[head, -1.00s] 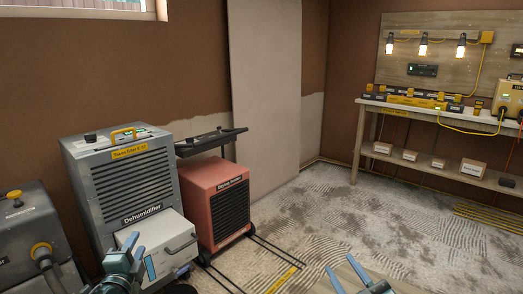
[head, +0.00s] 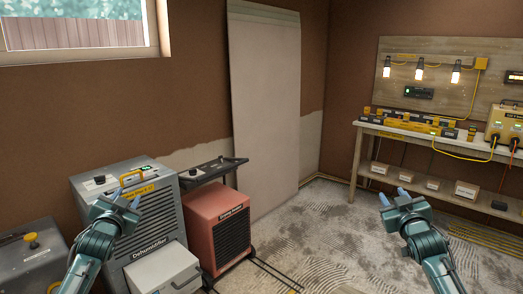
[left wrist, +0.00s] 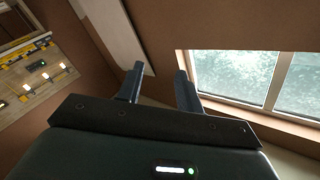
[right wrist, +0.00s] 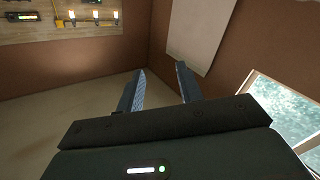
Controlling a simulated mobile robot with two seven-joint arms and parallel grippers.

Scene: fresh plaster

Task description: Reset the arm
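My left gripper (head: 125,198) is raised in front of the grey dehumidifier (head: 155,215) in the head view. Its two fingers (left wrist: 158,88) stand apart with nothing between them in the left wrist view. My right gripper (head: 392,197) is raised over the floor in front of the workbench in the head view. Its fingers (right wrist: 160,88) are also apart and empty in the right wrist view. Neither gripper touches anything that I can see.
A red heater-like unit (head: 220,230) stands right of the dehumidifier, beside a dark shelf or handle (head: 212,168). A workbench (head: 430,140) with lamps and boxes stands at the back right. A pale board (head: 265,110) leans on the wall. The patchy floor (head: 320,225) between is open.

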